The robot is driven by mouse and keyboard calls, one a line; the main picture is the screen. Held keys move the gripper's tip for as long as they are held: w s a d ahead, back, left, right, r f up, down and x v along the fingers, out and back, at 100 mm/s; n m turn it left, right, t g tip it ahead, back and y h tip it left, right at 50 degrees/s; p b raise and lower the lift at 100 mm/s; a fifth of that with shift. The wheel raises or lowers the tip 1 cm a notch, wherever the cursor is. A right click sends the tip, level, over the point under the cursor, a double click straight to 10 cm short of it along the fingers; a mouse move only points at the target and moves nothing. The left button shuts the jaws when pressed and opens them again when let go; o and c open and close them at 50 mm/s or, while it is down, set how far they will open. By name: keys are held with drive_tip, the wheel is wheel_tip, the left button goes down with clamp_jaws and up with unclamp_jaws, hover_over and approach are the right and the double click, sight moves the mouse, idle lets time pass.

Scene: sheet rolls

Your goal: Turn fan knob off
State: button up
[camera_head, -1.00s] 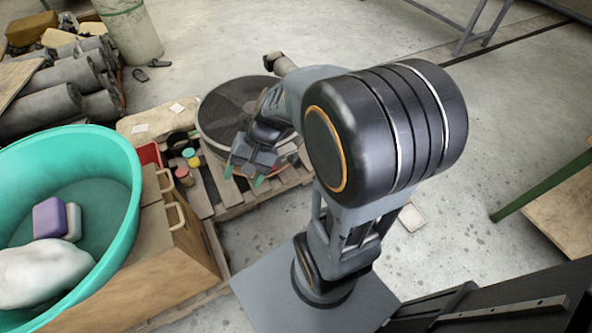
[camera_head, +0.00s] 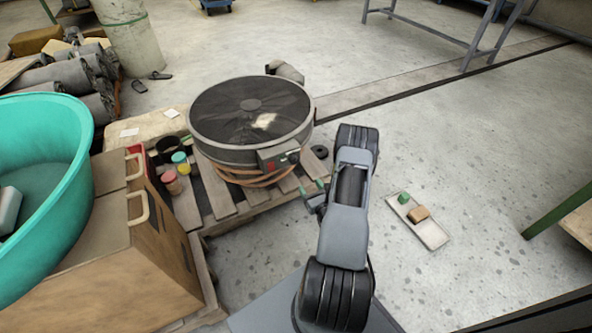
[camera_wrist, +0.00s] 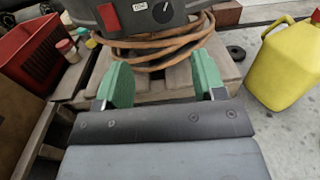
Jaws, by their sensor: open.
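The round dark fan (camera_head: 250,112) lies flat on a wooden pallet, its grille facing up. Its grey control box (camera_head: 279,158) is on the near side, facing my gripper. In the wrist view the black fan knob (camera_wrist: 163,11) with a white mark sits at the top, right of a red switch (camera_wrist: 108,17). I cannot tell its setting. My gripper (camera_wrist: 164,84) is open and empty, its green fingers apart, below and in front of the knob, not touching it. In the head view my gripper (camera_head: 312,190) is just right of the control box.
An orange cable (camera_wrist: 150,48) is coiled under the control box. A yellow jug (camera_wrist: 284,65) stands to the right in the wrist view. A teal tub (camera_head: 50,170) and wooden box (camera_head: 150,255) stand left. A tray (camera_head: 420,222) lies on open floor to the right.

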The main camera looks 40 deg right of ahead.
sight(295, 162)
drive_tip(key=w+d+b, duration=0.1)
drive_tip(key=w, duration=0.3)
drive_tip(key=w+b, duration=0.1)
drive_tip(key=w, duration=0.3)
drive_tip(key=w+d+b, duration=0.1)
drive_tip(key=w, duration=0.4)
drive_tip(key=shift+d+f, duration=0.15)
drive_tip(key=shift+d, duration=0.2)
drive_tip(key=shift+c, duration=0.4)
drive_tip(key=c, duration=0.8)
drive_tip(key=shift+a, duration=0.15)
drive_tip(key=shift+c, duration=0.2)
